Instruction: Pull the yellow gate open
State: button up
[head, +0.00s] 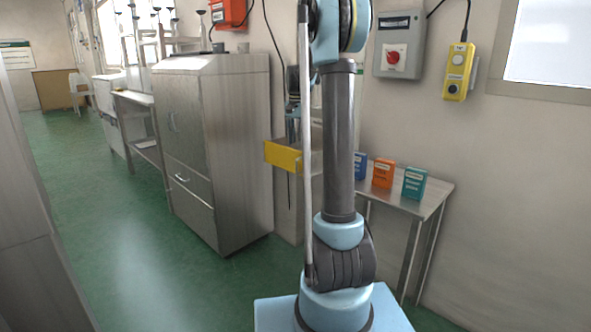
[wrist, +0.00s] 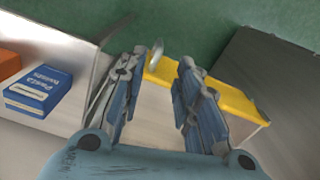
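The yellow gate (head: 282,157) is a flat yellow panel at the end of a pale box-like unit against the wall, left of my arm in the head view. In the wrist view, the gate's yellow edge (wrist: 238,101) runs from the middle to the right. In the head view my gripper is mostly hidden by my arm, above the unit.
A metal table (head: 433,190) to the right holds blue, orange and teal boxes (head: 414,183); a blue box (wrist: 38,88) also shows in the wrist view. A tall metal cabinet (head: 215,145) stands left of the gate. The green floor (head: 110,240) is open further left.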

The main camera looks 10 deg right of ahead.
aim_at(296, 161)
notch_tip(296, 161, down, 13)
jog(key=shift+r, duration=0.1)
dwell(0.3)
grip_shut()
